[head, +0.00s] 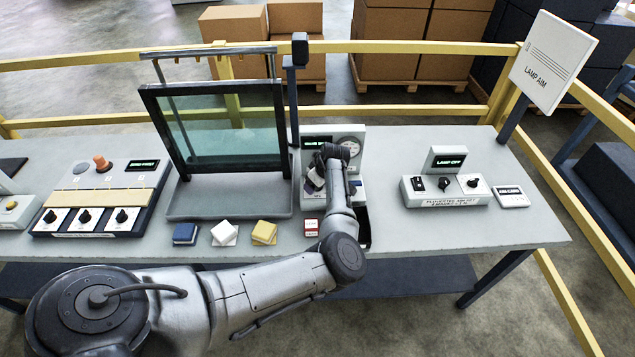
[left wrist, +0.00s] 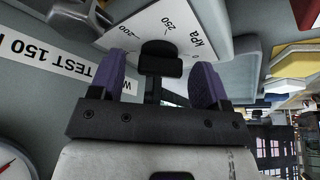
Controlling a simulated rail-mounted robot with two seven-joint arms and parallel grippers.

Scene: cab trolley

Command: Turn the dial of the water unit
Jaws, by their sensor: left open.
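The water unit (head: 356,133) stands near the middle of the table in the head view, with a lit display and a round gauge. My left gripper (head: 316,180) is at its front; my arm hides much of the unit. In the left wrist view the dial has a black knob (left wrist: 160,60) on a white scale plate (left wrist: 125,38) marked 200, 250 and kPa. My left gripper (left wrist: 162,82) is open, with one purple finger on each side of the knob. I cannot tell whether the fingers touch it. My right gripper is not in view.
A framed glass screen (head: 220,130) stands just left of the unit. Blue, white and yellow blocks (head: 225,233) lie in front of it. A lamp unit (head: 445,190) is to the right, a control box with knobs (head: 100,205) to the left. Yellow rails (head: 420,48) run behind.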

